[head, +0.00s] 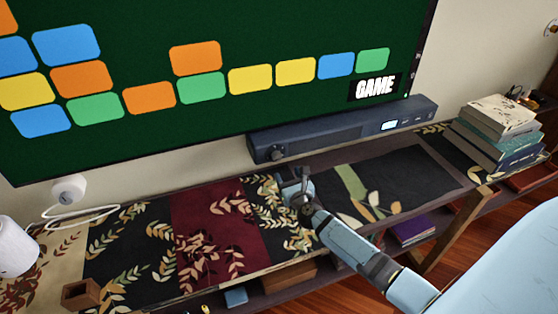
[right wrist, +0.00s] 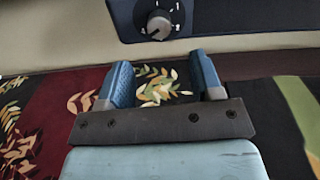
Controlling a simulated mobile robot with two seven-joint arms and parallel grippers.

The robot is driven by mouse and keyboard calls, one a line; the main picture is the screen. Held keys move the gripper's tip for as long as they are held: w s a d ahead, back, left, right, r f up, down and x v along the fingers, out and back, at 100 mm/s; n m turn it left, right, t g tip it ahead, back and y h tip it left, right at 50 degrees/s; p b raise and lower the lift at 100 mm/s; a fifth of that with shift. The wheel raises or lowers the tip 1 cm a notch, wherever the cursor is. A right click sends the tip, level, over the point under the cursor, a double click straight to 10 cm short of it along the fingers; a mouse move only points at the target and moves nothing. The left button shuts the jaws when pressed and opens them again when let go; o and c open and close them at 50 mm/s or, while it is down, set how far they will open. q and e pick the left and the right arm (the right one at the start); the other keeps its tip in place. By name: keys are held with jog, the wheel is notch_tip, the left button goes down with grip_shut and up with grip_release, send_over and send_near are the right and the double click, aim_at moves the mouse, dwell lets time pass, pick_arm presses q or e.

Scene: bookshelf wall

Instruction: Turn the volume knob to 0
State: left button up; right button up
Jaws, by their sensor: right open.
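In the head view the knob (head: 277,152) sits near the soundbar's left end (head: 345,131). My right gripper (head: 300,183) is open and empty, in front of and below the knob, apart from it. Its two blue fingers (right wrist: 162,75) spread either side of the knob's line. My left gripper is not in view.
The soundbar is mounted below a large green screen (head: 200,60). A patterned shelf top (head: 215,225) runs beneath it. A book stack (head: 500,130) stands at the right. A white device (head: 15,247), a cable (head: 85,215) and a small wooden box (head: 80,294) are at the left.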

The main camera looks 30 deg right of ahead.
aim_at(278, 159)
jog(key=x, duration=0.8)
jog(key=shift+w, duration=0.3)
jog(key=c, duration=0.9)
